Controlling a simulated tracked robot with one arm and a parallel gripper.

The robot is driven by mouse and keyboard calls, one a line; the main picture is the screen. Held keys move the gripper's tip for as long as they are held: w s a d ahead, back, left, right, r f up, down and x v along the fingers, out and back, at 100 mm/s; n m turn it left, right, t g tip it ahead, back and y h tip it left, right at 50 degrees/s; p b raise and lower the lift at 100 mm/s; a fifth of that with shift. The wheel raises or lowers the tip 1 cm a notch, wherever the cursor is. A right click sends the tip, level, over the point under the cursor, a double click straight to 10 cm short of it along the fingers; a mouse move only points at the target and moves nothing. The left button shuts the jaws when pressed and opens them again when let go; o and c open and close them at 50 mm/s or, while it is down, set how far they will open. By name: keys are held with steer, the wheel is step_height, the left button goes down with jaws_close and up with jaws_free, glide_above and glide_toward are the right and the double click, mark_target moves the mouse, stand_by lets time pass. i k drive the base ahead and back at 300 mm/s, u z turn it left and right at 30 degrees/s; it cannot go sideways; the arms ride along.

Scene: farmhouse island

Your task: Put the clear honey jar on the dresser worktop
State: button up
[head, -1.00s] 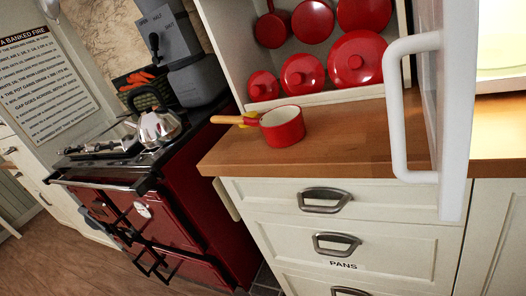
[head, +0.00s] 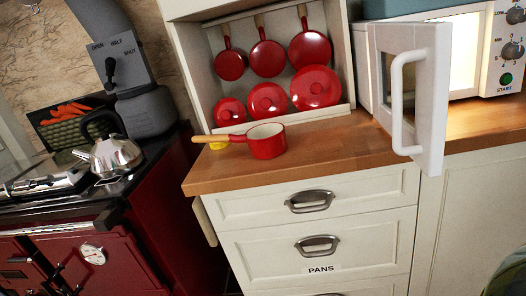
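The wooden worktop (head: 340,144) sits above cream drawers, one labelled PANS. I cannot tell from this view whether it is the dresser worktop. A red saucepan (head: 266,146) with a wooden handle stands on it, towards the left end. A small yellow thing, partly hidden, lies under the handle. No clear honey jar shows in the view. My gripper is not in view.
A white microwave door (head: 413,95) stands open and juts over the worktop's front edge. A red range (head: 75,255) with a steel kettle (head: 118,155) is at left. Red pans and lids hang behind. The worktop between saucepan and door is clear.

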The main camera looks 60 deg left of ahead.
mark_target(324, 140)
steer(key=u, duration=0.5)
steer(key=i, duration=1.5)
steer(key=z, duration=0.05)
